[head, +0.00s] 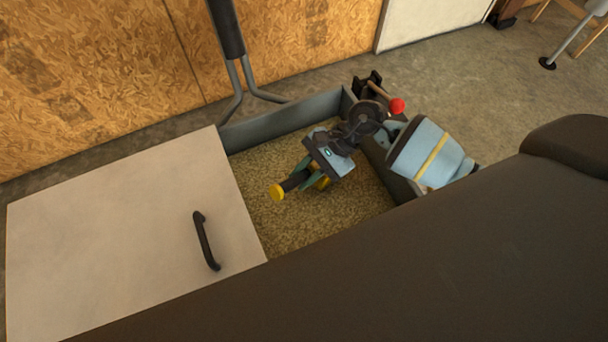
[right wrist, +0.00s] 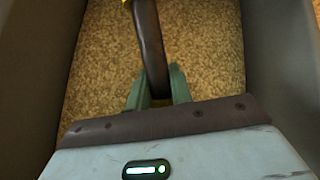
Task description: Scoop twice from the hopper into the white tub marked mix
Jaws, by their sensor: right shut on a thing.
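The hopper (head: 285,121) is a grey-walled bin of tan grain (head: 283,222), part covered on the left by a pale lid (head: 110,245) with a black handle. My right gripper (head: 307,182) reaches over the right wall into the bin and is shut on a dark scoop handle (head: 294,180) with a yellow end. In the right wrist view the handle (right wrist: 149,45) runs up between the green fingers (right wrist: 158,88), with grain beneath. The scoop's bowl is not clearly visible; I cannot tell whether it touches the grain. The white tub marked mix and my left gripper are in neither view.
A red knob (head: 397,105) on a stick and a black bracket (head: 368,84) stand at the hopper's back right corner. A dark-gripped forked handle (head: 228,30) rises behind the hopper, before a chipboard wall (head: 100,70). Bare concrete floor (head: 460,85) shows at right.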

